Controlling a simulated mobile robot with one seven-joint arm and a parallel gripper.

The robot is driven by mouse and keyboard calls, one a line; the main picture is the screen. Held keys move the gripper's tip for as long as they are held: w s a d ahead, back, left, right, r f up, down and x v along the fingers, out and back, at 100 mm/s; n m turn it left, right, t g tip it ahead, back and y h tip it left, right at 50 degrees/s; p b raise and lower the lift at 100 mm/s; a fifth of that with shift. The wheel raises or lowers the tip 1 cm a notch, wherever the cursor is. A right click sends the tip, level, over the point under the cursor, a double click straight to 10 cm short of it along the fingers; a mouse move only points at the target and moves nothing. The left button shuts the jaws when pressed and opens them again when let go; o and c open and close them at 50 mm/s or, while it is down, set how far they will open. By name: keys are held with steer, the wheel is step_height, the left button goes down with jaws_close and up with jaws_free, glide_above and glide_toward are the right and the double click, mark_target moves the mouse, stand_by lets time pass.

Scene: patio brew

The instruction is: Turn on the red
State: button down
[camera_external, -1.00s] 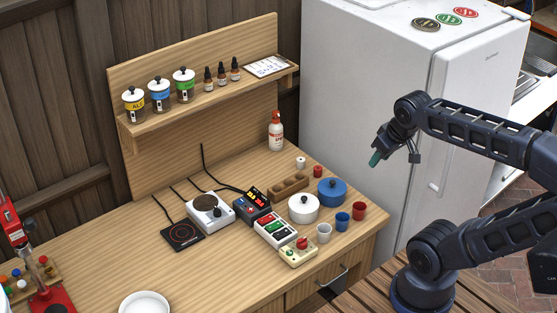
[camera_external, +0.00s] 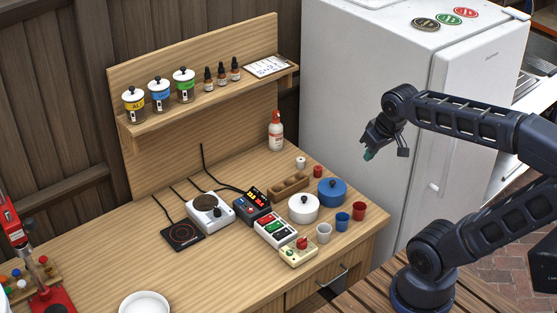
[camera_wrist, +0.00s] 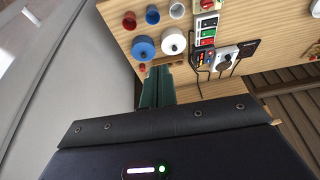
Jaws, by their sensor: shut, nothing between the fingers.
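A switch box with red and green rocker switches (camera_external: 275,229) lies on the wooden bench; it also shows at the top of the wrist view (camera_wrist: 207,31). In front of it is a cream box (camera_external: 296,254) with a red knob (camera_external: 302,243) on top. Behind the switch box is a dark controller (camera_external: 252,207) with a red lit display. My gripper (camera_external: 368,155) is shut and empty, high in the air right of the bench, before the fridge. Its green fingers (camera_wrist: 157,87) point toward the bench, apart from everything. Whether any rocker is pressed is too small to tell.
A white lidded pot (camera_external: 303,209), a blue lidded pot (camera_external: 332,192) and several cups stand at the bench's right end, between my gripper and the boxes. A white stirrer plate (camera_external: 208,212) is farther left. The fridge (camera_external: 360,90) stands behind my arm.

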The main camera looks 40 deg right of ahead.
steer(key=w+a+f+g, duration=0.25)
steer(key=w+a, duration=0.45)
steer(key=w, duration=0.6)
steer(key=g+y, duration=0.1)
steer(key=g, duration=0.1)
glide_above(262, 221)
steer(key=d, duration=0.2)
step_height(262, 221, down, 12)
steer(key=shift+r, duration=0.2)
steer(key=shift+w+a, duration=0.1)
steer(key=f, duration=0.4)
steer(key=a+f, duration=0.1)
steer(key=f, duration=0.9)
steer(key=shift+a, duration=0.35)
steer(key=shift+a+f, duration=0.1)
steer(key=shift+f, duration=0.1)
steer(key=shift+d+r, duration=0.1)
steer(key=shift+d, duration=0.1)
